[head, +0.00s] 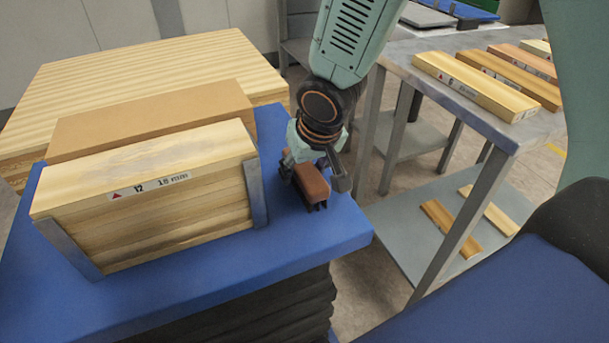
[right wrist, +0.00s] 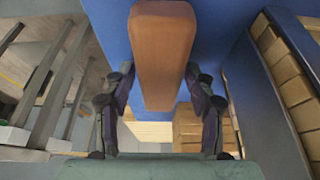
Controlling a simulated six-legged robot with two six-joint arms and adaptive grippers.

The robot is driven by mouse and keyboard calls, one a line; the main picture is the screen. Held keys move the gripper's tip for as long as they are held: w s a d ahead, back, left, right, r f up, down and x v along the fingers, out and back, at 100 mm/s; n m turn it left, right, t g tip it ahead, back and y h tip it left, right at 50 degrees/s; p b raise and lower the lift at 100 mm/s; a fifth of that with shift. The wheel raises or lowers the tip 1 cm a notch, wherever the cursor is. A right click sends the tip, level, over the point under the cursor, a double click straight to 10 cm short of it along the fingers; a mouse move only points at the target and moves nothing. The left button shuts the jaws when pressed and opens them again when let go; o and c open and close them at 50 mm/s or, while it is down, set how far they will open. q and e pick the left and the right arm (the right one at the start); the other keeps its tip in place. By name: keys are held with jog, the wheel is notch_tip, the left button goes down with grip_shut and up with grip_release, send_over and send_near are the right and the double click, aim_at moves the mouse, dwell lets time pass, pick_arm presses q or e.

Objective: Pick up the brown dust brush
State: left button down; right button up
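The brown dust brush (head: 311,184) lies on the blue tabletop (head: 338,236), its dark bristles facing down. My right gripper (head: 313,174) is low over it, with one finger on each side. In the right wrist view the brush (right wrist: 163,50) runs lengthwise between the fingers of the right gripper (right wrist: 159,78). Blue surface shows between the brush and the fingers, so the gripper looks open around it. Contact at the very fingertips is hard to tell. My left gripper is not in view.
A rack of stacked boards (head: 160,205) with a dark metal upright (head: 256,192) stands close left of the brush. A larger wood stack (head: 160,62) is behind. A grey bench (head: 505,122) with boards is at right. The blue table's right edge is near the brush.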

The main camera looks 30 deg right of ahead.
jog(key=c, duration=1)
jog(key=shift+r, duration=0.15)
notch_tip(320, 180, up, 28)
jog(key=p, duration=2.8)
jog(key=shift+r, duration=0.15)
